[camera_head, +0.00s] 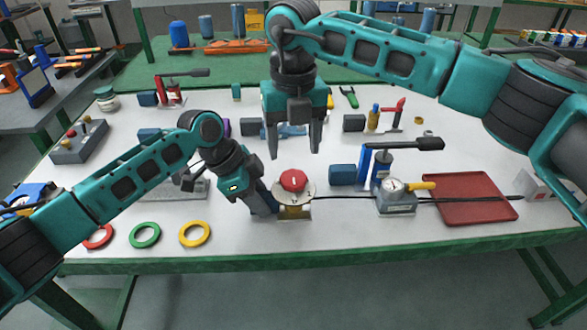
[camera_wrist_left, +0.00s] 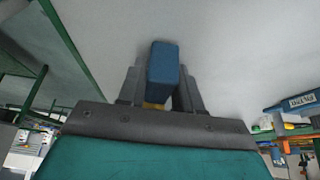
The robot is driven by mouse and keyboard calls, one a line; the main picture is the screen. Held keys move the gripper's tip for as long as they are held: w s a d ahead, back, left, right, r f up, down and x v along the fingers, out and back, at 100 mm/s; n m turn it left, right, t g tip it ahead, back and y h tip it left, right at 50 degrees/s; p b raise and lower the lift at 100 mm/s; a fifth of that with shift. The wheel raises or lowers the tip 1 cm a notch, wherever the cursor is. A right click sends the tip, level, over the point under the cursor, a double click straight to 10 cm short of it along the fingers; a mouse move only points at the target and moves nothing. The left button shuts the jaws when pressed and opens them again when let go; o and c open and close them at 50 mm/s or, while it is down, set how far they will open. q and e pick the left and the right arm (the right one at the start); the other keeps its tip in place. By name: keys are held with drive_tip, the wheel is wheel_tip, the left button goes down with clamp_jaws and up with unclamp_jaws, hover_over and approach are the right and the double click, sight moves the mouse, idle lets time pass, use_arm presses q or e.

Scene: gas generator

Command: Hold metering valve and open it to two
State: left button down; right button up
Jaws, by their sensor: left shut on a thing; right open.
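The metering valve has a red round knob (camera_head: 292,181) on a pale round disc and a yellow body (camera_head: 294,212). It stands near the front edge of the table, left of the gauge box. My left gripper (camera_head: 264,206) is at its left side. In the left wrist view, my left gripper's fingers are shut on a blue block (camera_wrist_left: 163,65), with a bit of yellow showing below it; this appears to be the valve's handle block. It is hidden in the head view. My right gripper (camera_head: 294,150) is open and empty, pointing down above the red knob, apart from it.
A gauge box (camera_head: 395,200) with a yellow handle stands to the right, beside a red tray (camera_head: 472,198); a black cable runs from the valve side. Red, green and yellow rings (camera_head: 195,234) lie front left. A blue block (camera_head: 342,175) is just right of the knob.

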sight(294, 176)
wheel_tip(294, 176, down, 7)
drive_tip(key=shift+r, duration=0.15)
drive_tip(key=c, duration=0.8)
drive_tip(key=shift+o, duration=0.2)
